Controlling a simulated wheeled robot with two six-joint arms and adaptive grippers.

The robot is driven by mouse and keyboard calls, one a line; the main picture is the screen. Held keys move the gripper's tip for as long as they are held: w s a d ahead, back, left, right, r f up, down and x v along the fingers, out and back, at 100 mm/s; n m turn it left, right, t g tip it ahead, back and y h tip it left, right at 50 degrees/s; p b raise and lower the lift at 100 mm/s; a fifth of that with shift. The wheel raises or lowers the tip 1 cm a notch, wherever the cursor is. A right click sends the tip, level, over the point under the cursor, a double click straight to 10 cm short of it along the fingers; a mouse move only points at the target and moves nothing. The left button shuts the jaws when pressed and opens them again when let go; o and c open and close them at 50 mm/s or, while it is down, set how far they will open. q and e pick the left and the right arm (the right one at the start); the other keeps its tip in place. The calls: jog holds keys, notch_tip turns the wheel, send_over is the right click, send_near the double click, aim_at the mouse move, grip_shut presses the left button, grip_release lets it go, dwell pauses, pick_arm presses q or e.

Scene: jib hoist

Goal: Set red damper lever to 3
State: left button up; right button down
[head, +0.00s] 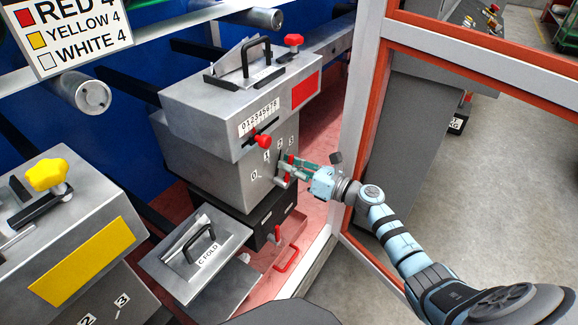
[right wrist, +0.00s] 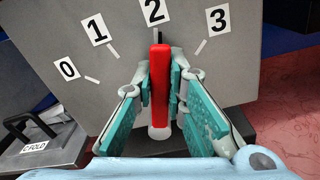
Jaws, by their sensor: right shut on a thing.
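The red damper lever (right wrist: 160,88) is on the side face of the grey machine with the red panel. In the right wrist view it stands upright, in line with the 2 label and tick, among the labels 0, 1, 2 and 3 (right wrist: 217,19). My right gripper (right wrist: 160,85) is shut on the lever, with one teal-padded finger on each side. In the head view the right gripper (head: 290,168) reaches the machine's side from the right and mostly hides the lever. My left gripper is not in view.
A grey machine with a yellow panel (head: 82,262) stands at the left. A C FOLD box (head: 170,262) lies low in front. A white and orange door frame (head: 355,130) stands close beside my right arm. A sign (head: 68,36) reads red 4, yellow 4, white 4.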

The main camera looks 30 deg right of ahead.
jog(key=shift+w+d+f+m+b, duration=0.1)
jog(key=shift+w+d+f+m, duration=0.2)
jog(key=shift+m, duration=0.65)
jog(key=shift+w+d+f+m+b, duration=0.15)
jog(key=shift+d+f+m, duration=0.15)
jog(key=shift+m, duration=0.6)
jog(key=shift+w+d+f+m+b, duration=0.15)
jog(key=shift+d+m, duration=0.25)
jog(key=shift+m, duration=0.55)
jog(key=shift+f, duration=0.1)
jog(key=c, duration=1.6)
grip_release()
jog(key=v, duration=1.2)
jog(key=shift+d, duration=0.15)
